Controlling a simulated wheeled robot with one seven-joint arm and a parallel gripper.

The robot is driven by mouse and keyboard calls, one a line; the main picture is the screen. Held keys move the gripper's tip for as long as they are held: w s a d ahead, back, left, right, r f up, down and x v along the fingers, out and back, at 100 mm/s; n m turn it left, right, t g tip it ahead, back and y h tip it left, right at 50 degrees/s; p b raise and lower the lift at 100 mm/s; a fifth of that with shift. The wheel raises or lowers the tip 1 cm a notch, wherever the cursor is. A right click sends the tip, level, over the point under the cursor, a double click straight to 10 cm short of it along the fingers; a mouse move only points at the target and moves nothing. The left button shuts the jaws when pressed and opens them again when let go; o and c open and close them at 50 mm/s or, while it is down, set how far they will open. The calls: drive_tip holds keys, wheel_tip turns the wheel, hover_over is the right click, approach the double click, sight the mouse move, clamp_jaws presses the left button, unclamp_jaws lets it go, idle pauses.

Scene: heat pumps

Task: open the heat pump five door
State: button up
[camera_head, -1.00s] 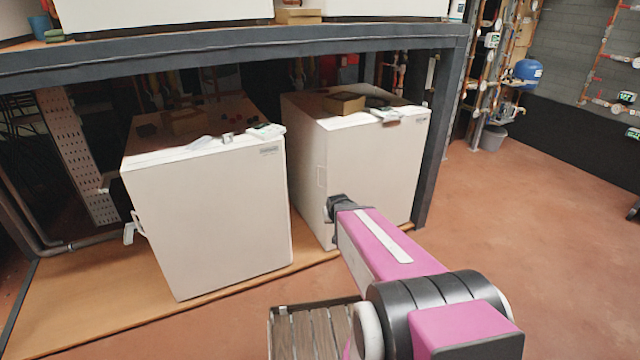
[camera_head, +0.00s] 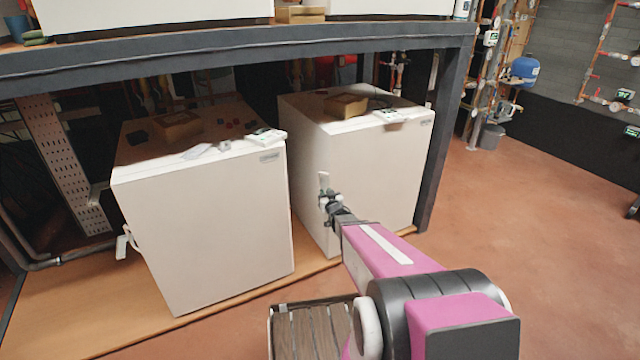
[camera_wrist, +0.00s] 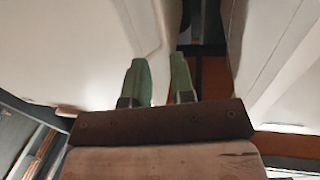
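Two white heat pump cabinets stand on the lower shelf, the left one (camera_head: 215,225) and the right one (camera_head: 380,180). I see no number that tells which is five. Both doors look closed. A pale upright handle (camera_head: 323,181) is at the left front edge of the right cabinet. My gripper (camera_head: 326,198) is at this handle, over its lower part. In the wrist view, the two green fingers of my gripper (camera_wrist: 160,82) stand apart with the white handle (camera_wrist: 160,55) between them. I cannot tell whether they press on it. The left cabinet's handle (camera_head: 127,242) is free.
A dark steel frame (camera_head: 240,58) runs above the cabinets, with a post (camera_head: 439,140) at right. A narrow gap separates the two cabinets. Small boxes lie on top of them. The reddish floor (camera_head: 540,240) at right is clear.

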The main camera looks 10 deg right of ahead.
sight(319, 181)
drive_tip(key=w, duration=0.6)
drive_tip(key=w+a, duration=0.1)
drive_tip(key=w, duration=0.2)
drive_tip(key=shift+w, duration=0.15)
clamp_jaws()
